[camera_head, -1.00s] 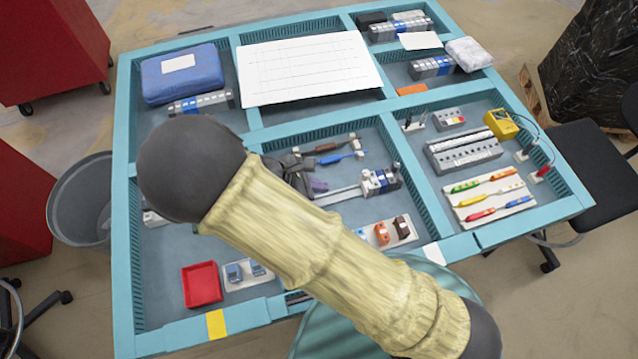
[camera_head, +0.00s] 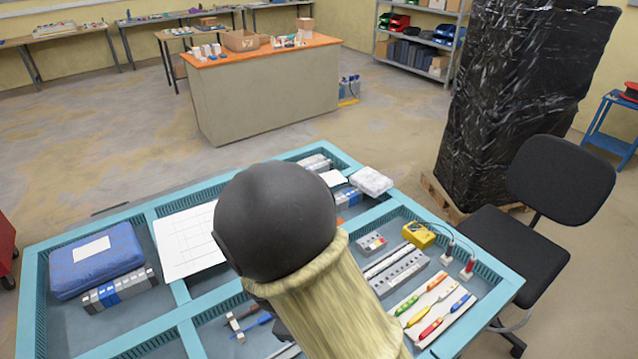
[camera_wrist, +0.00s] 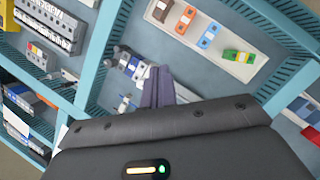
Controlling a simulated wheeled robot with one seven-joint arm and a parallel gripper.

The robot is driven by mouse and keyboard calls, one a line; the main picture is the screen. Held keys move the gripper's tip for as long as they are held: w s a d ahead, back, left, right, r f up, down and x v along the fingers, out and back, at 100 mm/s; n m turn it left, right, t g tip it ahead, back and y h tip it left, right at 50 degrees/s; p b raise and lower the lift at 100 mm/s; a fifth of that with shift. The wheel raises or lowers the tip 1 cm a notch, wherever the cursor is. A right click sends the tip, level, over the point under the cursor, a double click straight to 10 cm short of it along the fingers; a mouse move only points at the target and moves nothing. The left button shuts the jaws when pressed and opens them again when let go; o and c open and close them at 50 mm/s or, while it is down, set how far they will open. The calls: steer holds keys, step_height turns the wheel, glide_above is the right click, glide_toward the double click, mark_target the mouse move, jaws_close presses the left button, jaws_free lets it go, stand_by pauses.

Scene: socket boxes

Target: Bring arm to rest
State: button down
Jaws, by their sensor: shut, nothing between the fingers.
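My arm crosses the lower middle of the head view, with its dark round joint and pale yellow sleeve over the teal table (camera_head: 133,342). My gripper is hidden behind the arm there. In the wrist view my gripper (camera_wrist: 158,75) shows as two dark fingers closed together above the table's compartments, with nothing between them. A white board with several coloured blocks (camera_wrist: 207,38) lies beyond the fingertips in that view. The fingers appear apart from these blocks.
A blue case (camera_head: 97,262) and a white sheet (camera_head: 190,240) lie at the table's left. A black chair (camera_head: 560,180) stands close on the right. Open floor separates the table from the orange-topped counter (camera_head: 262,60).

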steer(key=d+r+m+t+y, duration=0.1)
steer(key=d+r+m+y, duration=0.1)
steer(key=d+r+m, duration=0.3)
steer(key=s+d+r+m+t+y, duration=0.1)
steer(key=d+r+m, duration=0.4)
steer(key=d+m, duration=0.5)
steer(key=shift+s+d+r+y, duration=0.35)
steer(key=shift+d+y, duration=0.35)
steer(key=shift+d, duration=0.5)
steer(key=c, duration=2.1)
jaws_free()
steer(key=shift+w, duration=0.1)
